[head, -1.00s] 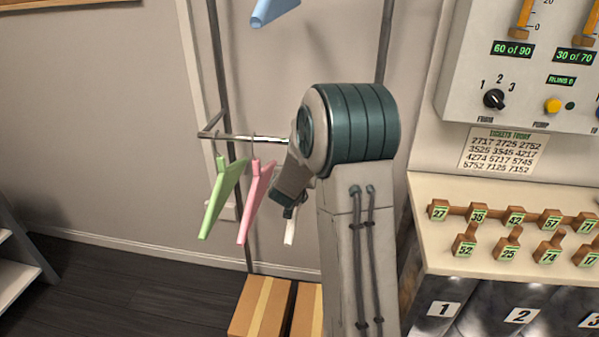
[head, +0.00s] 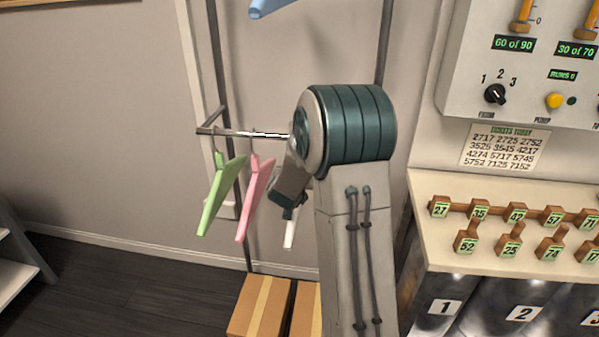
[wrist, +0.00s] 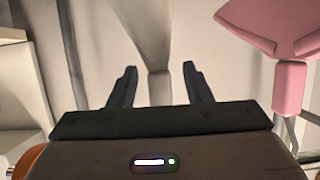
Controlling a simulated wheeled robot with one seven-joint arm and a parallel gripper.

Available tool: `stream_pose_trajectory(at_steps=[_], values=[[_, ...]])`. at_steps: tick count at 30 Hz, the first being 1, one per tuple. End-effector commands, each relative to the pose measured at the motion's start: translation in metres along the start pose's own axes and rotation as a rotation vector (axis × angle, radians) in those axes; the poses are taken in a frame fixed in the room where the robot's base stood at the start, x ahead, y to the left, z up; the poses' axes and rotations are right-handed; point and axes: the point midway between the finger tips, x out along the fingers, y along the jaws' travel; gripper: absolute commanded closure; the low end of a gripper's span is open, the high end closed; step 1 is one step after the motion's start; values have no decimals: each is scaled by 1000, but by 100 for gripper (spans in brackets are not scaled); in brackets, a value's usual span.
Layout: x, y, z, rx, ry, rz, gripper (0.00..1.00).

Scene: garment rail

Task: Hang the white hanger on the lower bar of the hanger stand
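The white hanger (head: 290,232) shows as a small pale end below my gripper (head: 286,205) in the head view. My arm hides its upper part. In the wrist view, my gripper (wrist: 160,85) is open, with the neck of the white hanger (wrist: 159,88) between its fingers and a gap on each side. The hanger's body spreads out beyond the fingertips. The lower bar (head: 225,132) of the stand runs behind my arm in the head view. Whether the white hanger's hook rests on this bar is hidden.
A green hanger (head: 222,195) and a pink hanger (head: 255,198) hang on the lower bar, left of my gripper. The pink hanger (wrist: 290,87) is close on the right in the wrist view. A blue hanger (head: 272,6) is higher up. Cardboard boxes (head: 260,305) stand below.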

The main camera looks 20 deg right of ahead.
Motion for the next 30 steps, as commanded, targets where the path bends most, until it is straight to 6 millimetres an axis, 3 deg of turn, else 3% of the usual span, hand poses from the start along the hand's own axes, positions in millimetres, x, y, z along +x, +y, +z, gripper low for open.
stream_pose_trajectory(at_steps=[8, 21, 30], values=[[-19, 0, -1, 0, 2, -1, 55], [-105, -1, -2, -1, 2, -3, 55], [-136, 0, 0, -1, 0, -1, 55]])
